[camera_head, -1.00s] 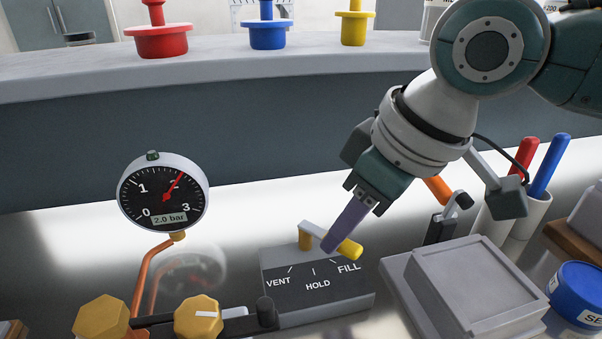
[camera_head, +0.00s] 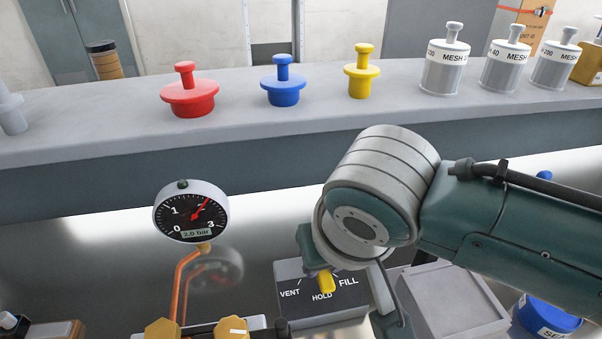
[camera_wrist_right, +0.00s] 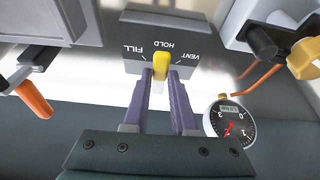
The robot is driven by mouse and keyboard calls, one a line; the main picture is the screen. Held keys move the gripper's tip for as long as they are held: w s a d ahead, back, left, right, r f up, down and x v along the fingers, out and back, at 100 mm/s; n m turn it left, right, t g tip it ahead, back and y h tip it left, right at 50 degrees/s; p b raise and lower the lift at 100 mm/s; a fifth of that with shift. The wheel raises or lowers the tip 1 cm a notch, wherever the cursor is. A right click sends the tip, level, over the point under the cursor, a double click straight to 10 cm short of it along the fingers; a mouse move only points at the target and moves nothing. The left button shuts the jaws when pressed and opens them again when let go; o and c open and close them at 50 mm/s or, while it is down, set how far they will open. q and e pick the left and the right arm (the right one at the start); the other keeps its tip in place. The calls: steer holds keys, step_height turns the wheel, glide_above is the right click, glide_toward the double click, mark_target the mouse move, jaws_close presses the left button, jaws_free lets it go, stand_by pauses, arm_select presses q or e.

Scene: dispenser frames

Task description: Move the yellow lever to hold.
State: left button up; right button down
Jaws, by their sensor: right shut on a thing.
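The yellow lever (camera_head: 327,283) sits on a dark valve panel (camera_head: 350,308) marked VENT, HOLD and FILL. Its tip points at the HOLD label, perhaps slightly to the FILL side. In the right wrist view the lever's yellow end (camera_wrist_right: 160,66) is between the two purple fingers of my right gripper (camera_wrist_right: 160,82), which is shut on it. In the head view my right wrist hides most of this gripper and the lever's pivot. My left gripper is not in view.
A pressure gauge (camera_head: 191,212) reading 2.0 bar stands left of the panel. Yellow knobs (camera_head: 232,329) are at the lower left. A grey box (camera_head: 455,300) and a blue container (camera_head: 545,318) are to the right. Red (camera_head: 189,95), blue (camera_head: 283,85) and yellow (camera_head: 361,75) plugs stand on the shelf.

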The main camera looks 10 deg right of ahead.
steer(key=shift+a, duration=0.1)
stand_by(0.5)
steer(key=c, duration=0.7)
jaws_free()
steer(key=p+v, duration=0.2)
steer(key=v, duration=0.8)
steer(key=shift+p, duration=0.4)
